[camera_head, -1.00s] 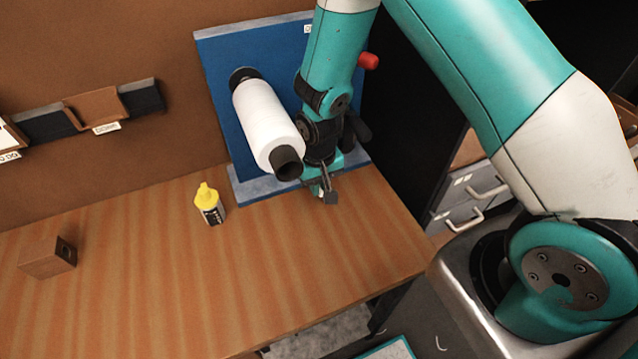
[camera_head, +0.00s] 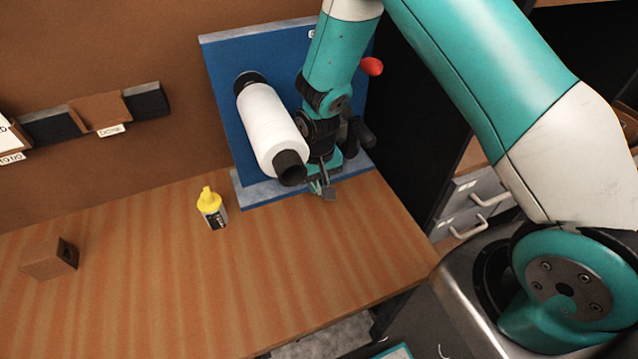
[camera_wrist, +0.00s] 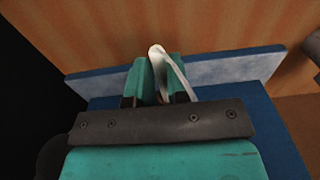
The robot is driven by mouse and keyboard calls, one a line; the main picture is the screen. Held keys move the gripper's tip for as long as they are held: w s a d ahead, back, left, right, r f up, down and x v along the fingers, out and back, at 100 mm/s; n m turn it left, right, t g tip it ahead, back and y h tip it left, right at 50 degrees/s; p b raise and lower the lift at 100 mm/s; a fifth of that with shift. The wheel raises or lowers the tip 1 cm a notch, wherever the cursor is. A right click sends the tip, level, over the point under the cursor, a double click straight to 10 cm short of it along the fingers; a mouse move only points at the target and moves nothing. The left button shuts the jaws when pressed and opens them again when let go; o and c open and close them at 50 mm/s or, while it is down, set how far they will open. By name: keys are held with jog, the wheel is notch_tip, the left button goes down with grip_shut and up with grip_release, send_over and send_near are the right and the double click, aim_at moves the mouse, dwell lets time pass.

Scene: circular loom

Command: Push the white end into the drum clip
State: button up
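The white drum (camera_head: 270,130) with dark ends sticks out from the blue board (camera_head: 225,65). My gripper (camera_head: 322,188) is just right of the drum's near dark end, low by the board's grey ledge. In the wrist view, a white strand (camera_wrist: 158,52) shows between the two teal fingers of my gripper (camera_wrist: 157,72). They look shut on its white end, and the strand curves back over the right finger. The drum's dark end shows only in part at the right edge of the wrist view (camera_wrist: 314,45). I cannot make out the drum clip.
A yellow-capped bottle (camera_head: 212,208) stands on the wooden table (camera_head: 150,290), left of the drum. A brown block (camera_head: 48,258) sits at the far left. Labelled holders (camera_head: 100,112) are on the back wall. The table's middle is clear.

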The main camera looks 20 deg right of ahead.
jog(key=o, duration=0.4)
jog(key=shift+r, duration=0.1)
notch_tip(320, 180, up, 17)
jog(key=b, duration=0.4)
jog(key=shift+r, duration=0.15)
